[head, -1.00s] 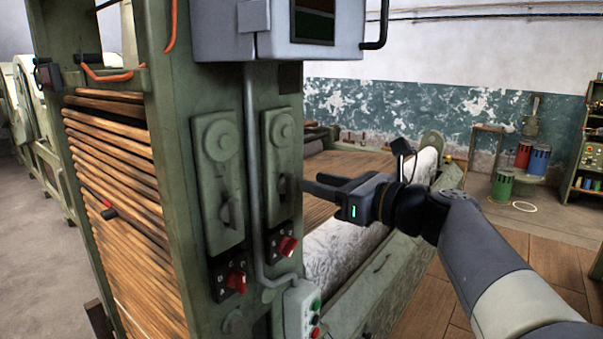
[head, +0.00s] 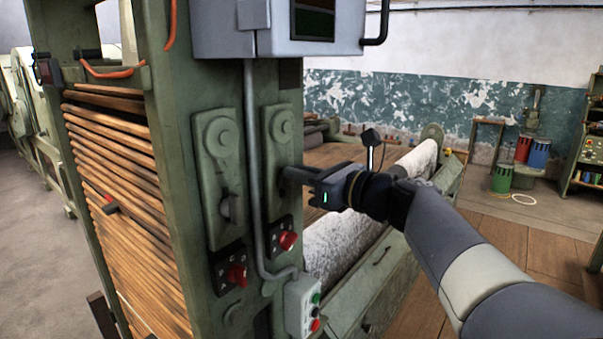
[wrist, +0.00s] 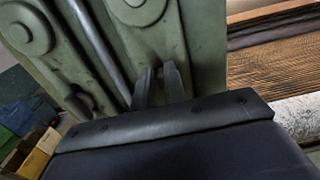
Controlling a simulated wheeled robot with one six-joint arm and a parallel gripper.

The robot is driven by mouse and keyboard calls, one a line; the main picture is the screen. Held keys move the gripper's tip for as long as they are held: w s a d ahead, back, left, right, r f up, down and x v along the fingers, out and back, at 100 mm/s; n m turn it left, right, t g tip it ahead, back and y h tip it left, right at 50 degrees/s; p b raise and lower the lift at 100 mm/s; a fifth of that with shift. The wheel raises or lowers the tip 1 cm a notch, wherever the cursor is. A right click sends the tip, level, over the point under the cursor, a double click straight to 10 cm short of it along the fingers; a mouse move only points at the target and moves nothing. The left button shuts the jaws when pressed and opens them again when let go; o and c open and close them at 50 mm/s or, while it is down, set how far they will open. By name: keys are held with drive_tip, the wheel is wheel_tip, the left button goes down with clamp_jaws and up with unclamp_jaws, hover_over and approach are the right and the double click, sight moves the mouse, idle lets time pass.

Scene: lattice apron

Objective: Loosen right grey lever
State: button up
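The right green lever plate (head: 281,130) is on the machine's upright, with a round boss at its top. My gripper (head: 289,177) is at the lower part of this plate, and its body hides the right grey lever in the head view. In the wrist view the two dark fingers (wrist: 160,82) point at the plate with a gap between them. I cannot tell whether the lever is between them or touched. The left grey lever (head: 228,207) sits on its own plate (head: 216,140); it also shows in the wrist view (wrist: 84,99).
A grey conduit (head: 252,170) runs down between the plates. Red knobs (head: 287,240) and (head: 237,275) sit below them, and a button box (head: 302,305) is lower right. A grey control box (head: 275,28) hangs above. A pale roller (head: 345,238) lies beneath my arm.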

clamp_jaws()
drive_tip(key=shift+f+n+b, duration=0.1)
drive_tip(key=shift+n+b, duration=0.2)
drive_tip(key=shift+b, duration=0.1)
drive_tip(key=n+b, duration=0.3)
drive_tip(key=s+a+n+b, duration=0.1)
drive_tip(key=n+b, duration=0.1)
drive_tip(key=shift+f+n+b, duration=0.3)
drive_tip(key=shift+b, duration=0.05)
drive_tip(key=n+b, duration=0.3)
drive_tip(key=shift+s+a+f, duration=0.1)
drive_tip(key=shift+s+f, duration=0.15)
drive_tip(key=shift+s+a+n+b, duration=0.1)
drive_tip(key=shift+n+b, duration=1.1)
drive_tip(key=shift+n, duration=0.1)
